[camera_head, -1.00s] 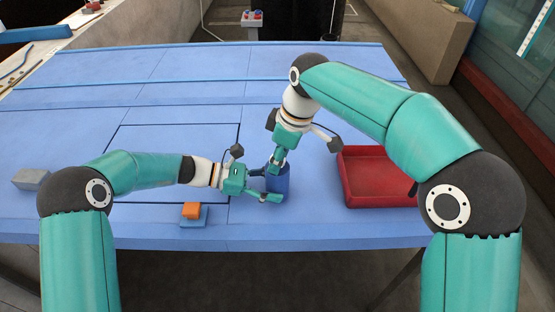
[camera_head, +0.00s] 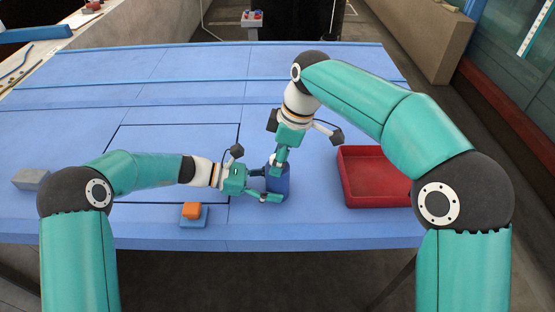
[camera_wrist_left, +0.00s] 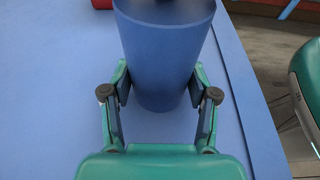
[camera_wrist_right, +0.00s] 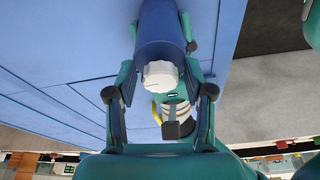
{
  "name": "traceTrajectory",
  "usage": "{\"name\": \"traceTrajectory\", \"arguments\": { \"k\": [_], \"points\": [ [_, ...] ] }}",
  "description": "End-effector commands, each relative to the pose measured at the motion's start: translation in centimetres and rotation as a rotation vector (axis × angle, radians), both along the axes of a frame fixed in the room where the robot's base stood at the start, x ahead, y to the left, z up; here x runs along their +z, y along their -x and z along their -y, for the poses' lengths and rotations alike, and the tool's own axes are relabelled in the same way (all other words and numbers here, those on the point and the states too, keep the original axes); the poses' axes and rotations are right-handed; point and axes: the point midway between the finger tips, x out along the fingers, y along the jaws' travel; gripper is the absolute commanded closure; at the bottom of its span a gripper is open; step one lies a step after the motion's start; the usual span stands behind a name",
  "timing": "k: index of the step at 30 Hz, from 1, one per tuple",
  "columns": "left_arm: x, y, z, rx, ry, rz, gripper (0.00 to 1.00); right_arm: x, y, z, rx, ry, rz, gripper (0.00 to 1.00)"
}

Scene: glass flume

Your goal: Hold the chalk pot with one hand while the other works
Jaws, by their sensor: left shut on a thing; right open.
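The blue chalk pot (camera_head: 280,183) stands upright near the front of the blue table. It also shows in the left wrist view (camera_wrist_left: 165,60). My left gripper (camera_head: 268,186) is shut on the pot from the left, with a finger on either side of it. My right gripper (camera_head: 279,163) is open just above the pot's top, pointing down. In the right wrist view the pot (camera_wrist_right: 160,35) lies beyond the open fingers, with a white, rough-edged piece (camera_wrist_right: 160,75) at its end between them. The right fingers partly hide the pot's mouth in the head view.
A red tray (camera_head: 377,200) lies to the right of the pot. An orange block (camera_head: 191,210) sits on a small blue base (camera_head: 194,221) near the front edge at left. A grey block (camera_head: 30,179) lies at the far left. The table behind is clear.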

Motion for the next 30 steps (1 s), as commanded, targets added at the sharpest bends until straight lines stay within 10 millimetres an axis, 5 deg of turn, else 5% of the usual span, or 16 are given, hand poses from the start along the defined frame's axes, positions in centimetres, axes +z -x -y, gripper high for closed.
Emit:
{"name": "traceTrajectory", "arguments": {
  "k": [21,30],
  "points": [
    [0.0,-0.01,-0.01,0.0,0.0,0.0,0.6,0.08,0.28,-0.24,-0.808,0.001,0.004,0.48],
    [0.0,-0.01,-0.01,0.0,0.0,0.0,0.6,0.05,0.29,-0.22,-0.868,0.0,0.002,0.48]
  ]
}}
